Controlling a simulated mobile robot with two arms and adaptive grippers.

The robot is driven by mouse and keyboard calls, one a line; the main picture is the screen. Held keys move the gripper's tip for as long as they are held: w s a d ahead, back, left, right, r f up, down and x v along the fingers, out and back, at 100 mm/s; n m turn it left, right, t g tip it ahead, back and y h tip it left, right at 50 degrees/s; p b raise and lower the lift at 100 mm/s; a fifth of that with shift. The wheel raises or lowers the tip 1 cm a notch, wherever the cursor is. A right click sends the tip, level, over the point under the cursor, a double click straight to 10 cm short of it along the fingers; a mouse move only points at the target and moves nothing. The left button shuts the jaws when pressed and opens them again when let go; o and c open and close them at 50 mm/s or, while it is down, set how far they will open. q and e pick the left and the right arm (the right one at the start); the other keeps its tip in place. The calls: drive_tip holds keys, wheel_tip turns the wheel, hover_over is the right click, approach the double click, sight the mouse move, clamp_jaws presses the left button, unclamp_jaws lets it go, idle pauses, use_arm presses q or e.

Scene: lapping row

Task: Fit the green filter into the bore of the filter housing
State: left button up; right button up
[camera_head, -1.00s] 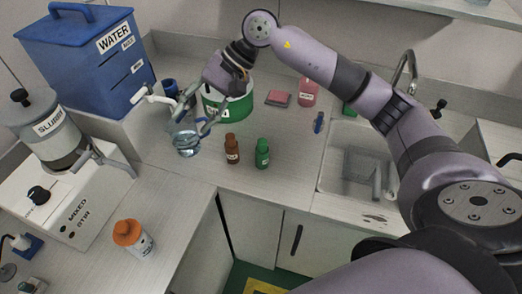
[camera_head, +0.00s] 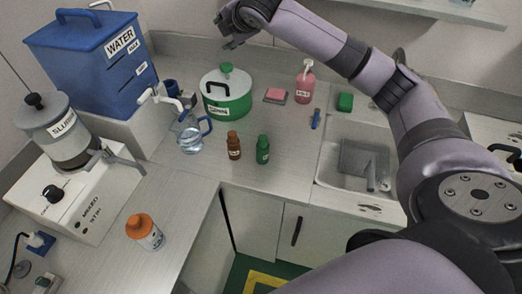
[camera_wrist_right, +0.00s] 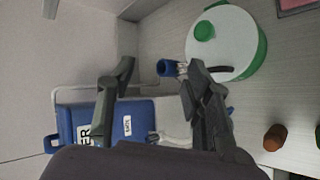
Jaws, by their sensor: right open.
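I cannot make out a green filter or a filter housing with a bore in either view. My right gripper (camera_head: 231,38) is open and empty, high at the top of the head view near the back wall. In the right wrist view its two fingers (camera_wrist_right: 158,76) stand apart with nothing held between them. A clear jug (camera_head: 190,138) with a blue handle stands upright on the counter, below the gripper and apart from it. A green pot (camera_head: 240,103) with a white lid and green knob stands beside the jug. My left gripper is not in view.
A blue water tank (camera_head: 75,62) with a white tap and a slurry machine (camera_head: 75,190) stand left. Brown (camera_head: 234,146) and green (camera_head: 263,150) bottles stand mid-counter, an orange-capped bottle (camera_head: 146,233) in front. A pink bottle (camera_head: 305,82), green block (camera_head: 345,102) and sink (camera_head: 357,155) are right.

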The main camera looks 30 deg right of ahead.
drive_tip(key=s+f+m+g, duration=0.2)
drive_tip(key=s+f+g, duration=0.4)
drive_tip(key=s, duration=0.3)
drive_tip(key=g+p, duration=0.3)
drive_tip(key=g, duration=0.2)
hover_over(263, 137)
drive_tip(key=shift+m+y, duration=0.3)
drive_tip(key=shift+m, duration=0.1)
drive_tip(key=f, duration=1.3)
drive_tip(key=shift+s+a, duration=0.1)
drive_tip(key=shift+a, duration=0.3)
drive_tip(key=shift+f, duration=0.45)
drive_tip(key=f, duration=0.3)
drive_tip(key=f+p, duration=0.1)
drive_tip(key=shift+d+f, duration=0.15)
drive_tip(key=shift+d, duration=0.2)
drive_tip(key=shift+f, duration=0.45)
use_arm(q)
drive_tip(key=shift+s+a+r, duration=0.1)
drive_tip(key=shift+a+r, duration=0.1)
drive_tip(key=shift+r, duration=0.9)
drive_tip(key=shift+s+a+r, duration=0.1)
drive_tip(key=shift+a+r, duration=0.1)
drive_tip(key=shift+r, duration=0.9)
use_arm(e)
clamp_jaws()
